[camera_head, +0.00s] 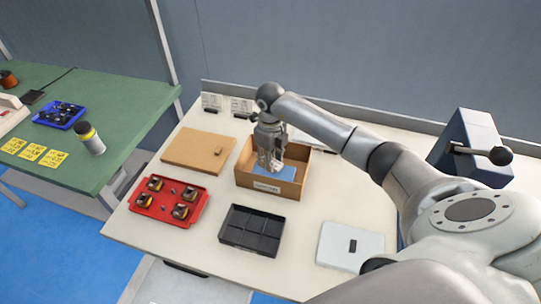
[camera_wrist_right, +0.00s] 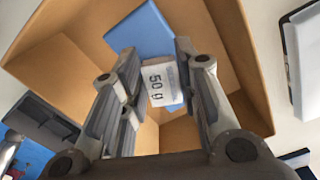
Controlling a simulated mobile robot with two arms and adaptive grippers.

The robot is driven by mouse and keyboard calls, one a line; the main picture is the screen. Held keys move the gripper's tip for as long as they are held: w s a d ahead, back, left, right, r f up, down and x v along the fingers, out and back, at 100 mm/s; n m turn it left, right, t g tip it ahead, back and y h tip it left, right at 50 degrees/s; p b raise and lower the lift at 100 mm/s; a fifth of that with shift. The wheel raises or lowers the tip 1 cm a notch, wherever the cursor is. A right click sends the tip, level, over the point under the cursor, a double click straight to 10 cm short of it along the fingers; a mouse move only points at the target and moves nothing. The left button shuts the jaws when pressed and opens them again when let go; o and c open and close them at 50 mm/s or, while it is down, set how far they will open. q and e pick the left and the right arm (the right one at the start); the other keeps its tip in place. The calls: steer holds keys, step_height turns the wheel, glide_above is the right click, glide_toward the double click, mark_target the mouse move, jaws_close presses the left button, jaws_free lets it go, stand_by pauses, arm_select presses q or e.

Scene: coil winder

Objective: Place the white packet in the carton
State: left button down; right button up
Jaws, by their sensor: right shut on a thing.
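The white packet (camera_wrist_right: 163,85), printed "50 g", is between the fingers of my right gripper (camera_wrist_right: 157,62) in the wrist view. The gripper is shut on it. In the head view my right gripper (camera_head: 271,163) points down into the open brown carton (camera_head: 291,189), and the packet cannot be made out clearly there. The carton's walls (camera_wrist_right: 65,38) surround the fingers in the wrist view. A flat blue thing (camera_head: 276,172) lies in the carton; it also shows beyond the packet in the wrist view (camera_wrist_right: 140,32). My left gripper is not in view.
A black divided tray (camera_head: 251,230) stands in front of the carton, a red tray (camera_head: 169,200) with several parts at left. A wooden board (camera_head: 197,151) lies left of the carton. A white pad (camera_head: 349,246) and a blue machine with a lever (camera_head: 470,145) are at right.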

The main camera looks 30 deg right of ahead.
steer(key=shift+f, duration=0.15)
steer(key=shift+f, duration=0.1)
steer(key=shift+f+b, duration=0.5)
steer(key=shift+b, duration=0.15)
steer(key=o, duration=0.8)
